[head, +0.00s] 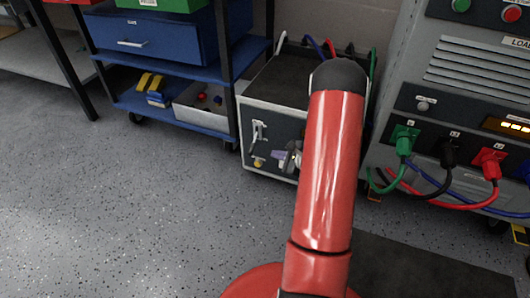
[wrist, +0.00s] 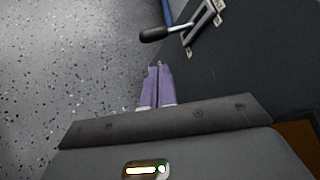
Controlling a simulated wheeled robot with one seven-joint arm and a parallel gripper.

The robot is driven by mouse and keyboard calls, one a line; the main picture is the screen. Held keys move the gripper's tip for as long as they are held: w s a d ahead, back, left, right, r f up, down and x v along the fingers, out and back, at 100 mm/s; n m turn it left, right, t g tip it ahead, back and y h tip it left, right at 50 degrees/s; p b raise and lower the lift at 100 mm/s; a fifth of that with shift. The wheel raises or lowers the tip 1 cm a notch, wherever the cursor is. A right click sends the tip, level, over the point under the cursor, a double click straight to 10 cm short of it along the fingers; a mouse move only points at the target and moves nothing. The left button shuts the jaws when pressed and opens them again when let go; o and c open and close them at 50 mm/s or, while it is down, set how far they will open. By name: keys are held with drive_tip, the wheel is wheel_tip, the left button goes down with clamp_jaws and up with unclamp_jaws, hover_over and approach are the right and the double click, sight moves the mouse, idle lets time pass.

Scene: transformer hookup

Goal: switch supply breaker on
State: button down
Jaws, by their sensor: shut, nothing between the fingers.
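A lever switch with a metal plate is on the dark front panel of the grey box (head: 282,82), low in the middle of the head view. The lever (head: 258,131) also shows at the top of the wrist view, with its black grip (wrist: 154,34) sticking out from the panel. I cannot read any label on it. My gripper (head: 277,155) is in front of the panel, below and right of the lever in the head view. In the wrist view its purple fingers (wrist: 157,68) are shut and empty, apart from the grip. My red arm hides the right part of the panel.
A yellow knob (head: 258,163) sits low on the same panel. A blue cart (head: 180,118) stands to the left. A grey cabinet (head: 388,150) with green, black and red plugs and hanging cables stands to the right. The speckled floor in front is clear.

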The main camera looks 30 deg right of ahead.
drive_tip(key=x, duration=0.9)
drive_tip(key=shift+w+b, duration=0.25)
drive_tip(key=shift+b, duration=0.15)
drive_tip(key=shift+s+a+r+m+g+y+p, duration=0.2)
drive_tip(key=shift+a+r+m+g+y+p, duration=0.15)
drive_tip(key=shift+p, duration=0.2)
wheel_tip(320, 180, up, 7)
drive_tip(key=m+g+y+p, duration=0.2)
drive_tip(key=m+y+p, duration=0.1)
drive_tip(key=m+p, duration=0.15)
hover_over(254, 143)
drive_tip(key=s, duration=0.3)
drive_tip(key=shift+s+a+n+h, duration=0.1)
drive_tip(key=shift+n+h, duration=0.15)
drive_tip(key=shift+n, duration=0.25)
drive_tip(key=shift+r+p, duration=0.2)
drive_tip(key=shift+p, duration=0.1)
